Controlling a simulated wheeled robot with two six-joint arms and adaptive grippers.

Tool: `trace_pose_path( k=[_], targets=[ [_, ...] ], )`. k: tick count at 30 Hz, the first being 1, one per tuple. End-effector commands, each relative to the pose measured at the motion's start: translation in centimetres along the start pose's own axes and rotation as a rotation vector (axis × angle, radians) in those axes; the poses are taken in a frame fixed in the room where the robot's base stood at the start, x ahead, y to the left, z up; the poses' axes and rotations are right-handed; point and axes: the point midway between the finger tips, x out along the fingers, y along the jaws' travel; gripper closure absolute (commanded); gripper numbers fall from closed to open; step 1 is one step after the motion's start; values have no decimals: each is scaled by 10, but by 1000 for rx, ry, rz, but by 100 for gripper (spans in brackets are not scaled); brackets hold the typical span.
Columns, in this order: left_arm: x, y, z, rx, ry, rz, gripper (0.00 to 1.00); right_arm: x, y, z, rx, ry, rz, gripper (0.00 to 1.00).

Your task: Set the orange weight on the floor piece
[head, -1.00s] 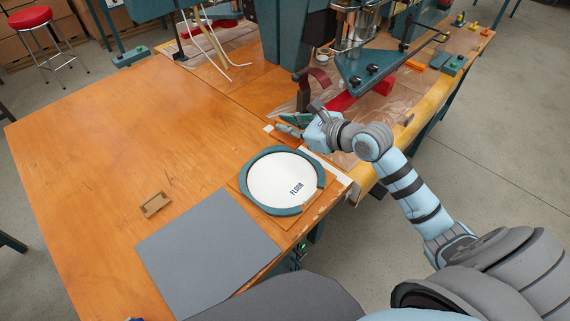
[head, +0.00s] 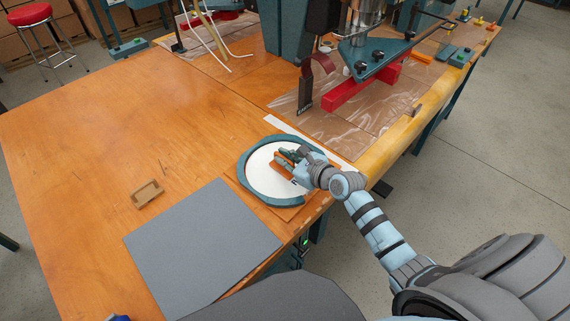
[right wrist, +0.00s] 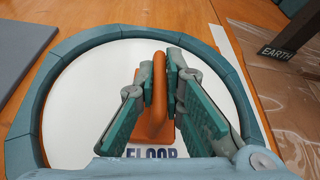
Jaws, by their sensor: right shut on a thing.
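The floor piece is a white disc lettered FLOOR (head: 262,180) inside a blue-green ring with a gap, lying on an orange board. It fills much of the right wrist view (right wrist: 85,110). My right gripper (head: 286,158) is over the disc. In the right wrist view its two green-padded fingers (right wrist: 160,85) are shut on the upright handle of the orange weight (right wrist: 159,70). The weight's flat base is over the white disc, inside the ring. I cannot tell whether the base touches the disc. My left gripper is not clearly seen.
A grey sheet (head: 200,250) lies left of the floor piece, with a small brown holder (head: 147,193) beyond it. A welding machine with a red bar (head: 350,92) and a dark upright labelled EARTH (right wrist: 298,30) stands at the back right. The left tabletop is clear.

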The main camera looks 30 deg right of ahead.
Motion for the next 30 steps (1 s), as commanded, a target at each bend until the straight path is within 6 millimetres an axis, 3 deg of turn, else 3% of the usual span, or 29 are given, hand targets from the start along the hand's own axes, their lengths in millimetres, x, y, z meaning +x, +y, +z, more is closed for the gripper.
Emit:
trace_pose_path(
  k=[8, 9, 12, 22, 26, 30],
  targets=[
    [0, 0, 0, 0, 0, 0, 60, 0, 0, 1, -1, -3, -1, 100],
    [-1, 0, 0, 0, 0, 0, 60, 0, 0, 0, -1, -1, 0, 86],
    [-1, 0, 0, 0, 0, 0, 60, 0, 0, 0, -1, -1, 0, 71],
    [-2, 0, 0, 0, -1, 0, 60, -1, -1, 3, -1, -2, 0, 71],
    [-11, -1, 0, 0, -1, 0, 60, -17, -2, 3, -4, 1, 0, 71],
    [-28, -3, -2, 0, -1, -1, 60, -50, -2, 5, -4, 3, 1, 71]
  ],
)
